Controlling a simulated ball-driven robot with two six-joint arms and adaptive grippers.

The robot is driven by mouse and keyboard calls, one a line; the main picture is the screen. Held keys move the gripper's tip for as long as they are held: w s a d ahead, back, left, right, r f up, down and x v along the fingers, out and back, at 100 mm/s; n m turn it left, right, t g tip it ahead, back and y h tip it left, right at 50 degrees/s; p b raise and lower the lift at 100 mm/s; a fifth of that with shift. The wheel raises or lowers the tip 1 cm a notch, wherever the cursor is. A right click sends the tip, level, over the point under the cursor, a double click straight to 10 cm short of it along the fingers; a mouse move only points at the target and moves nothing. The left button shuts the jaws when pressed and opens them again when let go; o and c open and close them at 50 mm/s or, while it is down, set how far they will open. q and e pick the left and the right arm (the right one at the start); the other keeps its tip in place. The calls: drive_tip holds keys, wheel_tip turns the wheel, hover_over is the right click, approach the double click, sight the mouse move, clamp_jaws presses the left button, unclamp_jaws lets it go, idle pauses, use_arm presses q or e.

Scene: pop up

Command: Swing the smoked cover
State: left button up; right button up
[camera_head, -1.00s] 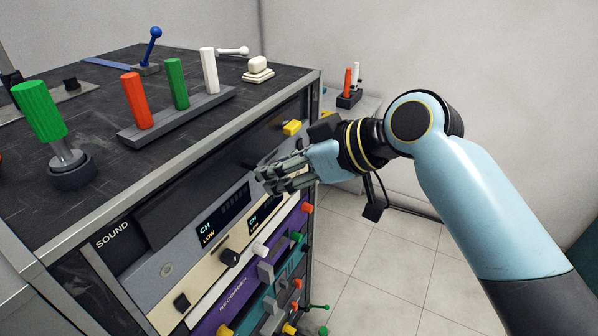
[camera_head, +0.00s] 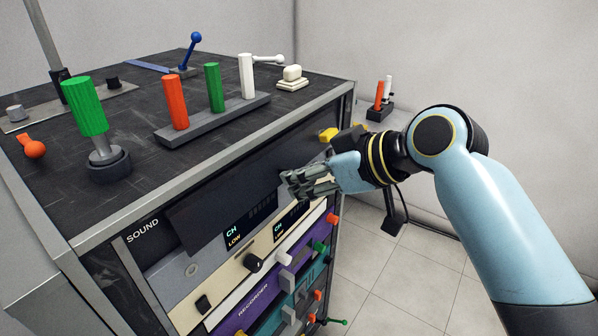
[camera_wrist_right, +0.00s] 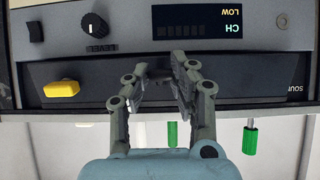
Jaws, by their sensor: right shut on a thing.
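The smoked cover (camera_head: 222,208) is a dark, glossy, wide flap on the front of the unit marked SOUND. It stands tilted out from the front, its lower edge above the CH LOW displays. My right gripper (camera_head: 288,184) is at the cover's right part, shut on its edge; the fingers hide the exact contact. In the right wrist view, which is upside down, the fingertips of my right gripper (camera_wrist_right: 166,82) meet at the dark cover (camera_wrist_right: 245,78). My left gripper is not in view.
A yellow knob (camera_head: 328,135) sits near the gripper. Green (camera_head: 85,105), red (camera_head: 175,102) and white (camera_head: 246,76) handles stand on the cabinet top. Free floor lies to the right.

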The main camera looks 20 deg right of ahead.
drive_tip(key=shift+r, duration=0.1)
drive_tip(key=shift+s+d+r+p, duration=0.2)
drive_tip(key=shift+r+p, duration=0.3)
drive_tip(key=shift+s+d+r+p, duration=0.15)
drive_tip(key=shift+s+r+p, duration=0.05)
drive_tip(key=shift+r+p, duration=0.3)
drive_tip(key=shift+s+d+r+p, duration=0.1)
drive_tip(key=shift+s+r+p, duration=0.05)
drive_tip(key=shift+r+p, duration=0.95)
drive_tip(key=shift+f, duration=0.1)
